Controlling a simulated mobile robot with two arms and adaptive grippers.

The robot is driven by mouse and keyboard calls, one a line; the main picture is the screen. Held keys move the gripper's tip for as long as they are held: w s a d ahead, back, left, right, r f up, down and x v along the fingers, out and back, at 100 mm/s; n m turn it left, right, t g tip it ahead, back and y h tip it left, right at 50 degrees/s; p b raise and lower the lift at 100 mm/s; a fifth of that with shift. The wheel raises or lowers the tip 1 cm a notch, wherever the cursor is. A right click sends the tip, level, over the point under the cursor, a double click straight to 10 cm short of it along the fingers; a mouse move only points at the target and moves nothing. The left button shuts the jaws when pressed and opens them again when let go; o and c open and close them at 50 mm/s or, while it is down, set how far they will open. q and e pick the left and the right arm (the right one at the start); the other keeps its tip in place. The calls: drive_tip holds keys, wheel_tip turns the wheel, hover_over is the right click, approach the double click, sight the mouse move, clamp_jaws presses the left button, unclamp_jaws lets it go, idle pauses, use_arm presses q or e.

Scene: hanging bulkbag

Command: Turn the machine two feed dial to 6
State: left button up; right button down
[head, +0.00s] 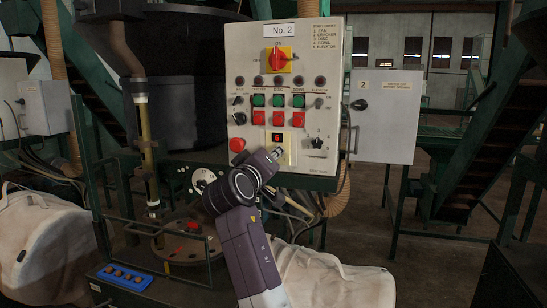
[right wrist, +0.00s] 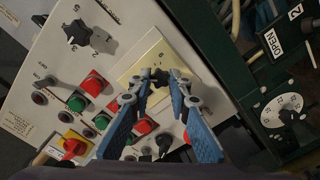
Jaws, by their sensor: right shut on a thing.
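The No. 2 control panel (head: 300,60) stands in the middle of the head view. Low on it is a cream plate (head: 291,152) with a small red display (head: 277,138). My right gripper (head: 277,154) reaches up to this plate and hides its lower part. In the right wrist view my right gripper (right wrist: 158,88) is shut on a small black knob (right wrist: 158,75) on the cream plate (right wrist: 150,58), apparently the feed dial. Its fingers cover most of the knob, and I cannot read its setting. My left gripper is not in view.
A black selector (head: 318,143) is right of the plate and a red mushroom button (head: 237,145) left. Green and red buttons sit above. A white round dial (right wrist: 283,112) is off to the side. White bulk bags (head: 335,275) stand below.

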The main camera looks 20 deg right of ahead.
sight(277, 116)
drive_tip(key=c, duration=1.8)
unclamp_jaws()
drive_tip(key=shift+f, duration=0.1)
wheel_tip(277, 116, up, 10)
